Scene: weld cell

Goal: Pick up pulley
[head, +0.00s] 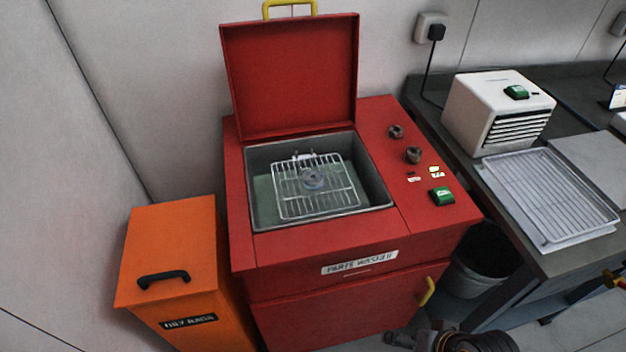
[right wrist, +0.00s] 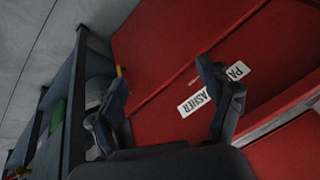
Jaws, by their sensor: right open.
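The pulley (head: 313,178) is a small grey round part lying on a white wire rack (head: 290,207) inside the open basin of the red parts washer (head: 280,243). Its fine detail is too small to tell. My right gripper (right wrist: 163,78) is open and empty in the right wrist view, facing the washer's red front with its label. In the head view, part of my right arm shows at the bottom edge, in front of the washer and well below the basin. The pulley is not in the right wrist view. My left gripper is not in view.
The washer's lid (head: 290,80) stands open at the back. On the right, a dark bench (head: 560,262) holds a white vented box (head: 495,110) and a rack tray (head: 550,190). A grey bin (head: 480,262) sits under it.

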